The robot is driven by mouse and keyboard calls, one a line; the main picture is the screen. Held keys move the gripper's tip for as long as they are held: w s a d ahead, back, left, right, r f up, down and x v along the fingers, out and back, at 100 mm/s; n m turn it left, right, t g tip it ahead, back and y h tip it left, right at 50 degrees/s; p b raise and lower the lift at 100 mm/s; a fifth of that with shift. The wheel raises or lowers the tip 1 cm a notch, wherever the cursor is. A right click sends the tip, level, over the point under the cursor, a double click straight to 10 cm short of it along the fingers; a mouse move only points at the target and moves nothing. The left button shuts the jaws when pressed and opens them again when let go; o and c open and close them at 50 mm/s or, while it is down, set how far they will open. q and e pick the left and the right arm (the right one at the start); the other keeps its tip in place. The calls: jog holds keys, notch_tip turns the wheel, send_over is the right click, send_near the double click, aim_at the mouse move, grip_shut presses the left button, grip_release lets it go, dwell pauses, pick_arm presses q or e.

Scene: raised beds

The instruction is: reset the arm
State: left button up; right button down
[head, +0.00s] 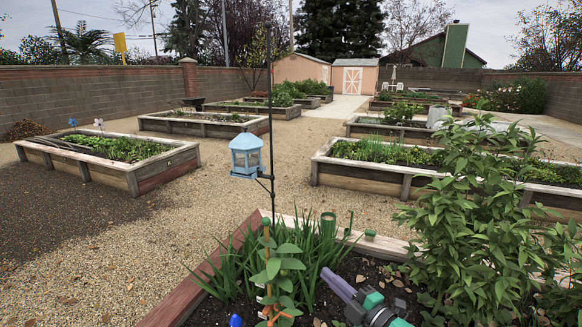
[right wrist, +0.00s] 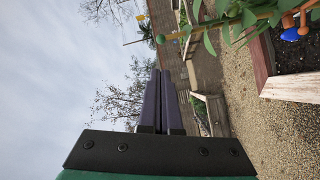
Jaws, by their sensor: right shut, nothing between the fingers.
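My right gripper (head: 329,274) shows at the lower middle of the head view, above the dark soil of the near raised bed (head: 190,292). Its two purple fingers are shut with nothing between them. In the right wrist view the shut fingers (right wrist: 161,76) point out past the garden, with sky and wall behind. The gripper is just right of a staked leafy plant (head: 278,268) and a clump of grassy leaves, and appears clear of both. My left gripper is in neither view.
A green cup (head: 328,224) stands by the near bed's far rim. A tall leafy bush (head: 480,220) fills the right side. Gravel paths separate the other beds.

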jog(key=s+d+f+m+g+h, duration=0.3)
jog(key=s+d+f+m+h, duration=0.6)
jog(key=m, duration=0.5)
jog(key=s+d+f+m+g+h, duration=0.1)
jog(key=s+d+f+m+g, duration=0.2)
jog(key=s, duration=0.6)
jog(key=s+d+f+m+g, duration=0.1)
jog(key=s+f+m+g, duration=0.1)
jog(key=s+f+g, duration=0.45)
jog(key=s+f+b, duration=0.2)
jog(key=f+b, duration=0.4)
jog(key=f, duration=1)
jog(key=s+f+b, duration=0.2)
jog(key=f+b, duration=0.4)
jog(key=f, duration=1)
jog(key=s+d+f+b, duration=0.1)
jog(key=s+f+b, duration=0.2)
jog(key=s+f, duration=0.35)
jog(key=s+d+f+g+b, duration=0.1)
jog(key=s+f+b, duration=0.25)
jog(key=f, duration=0.65)
jog(key=s+d+f+b, duration=0.1)
jog(key=s+f+b, duration=0.3)
jog(key=f, duration=0.5)
jog(key=s+r+p, duration=0.3)
jog(key=r+p, duration=1.2)
jog(key=p, duration=0.1)
jog(key=shift+d, duration=0.2)
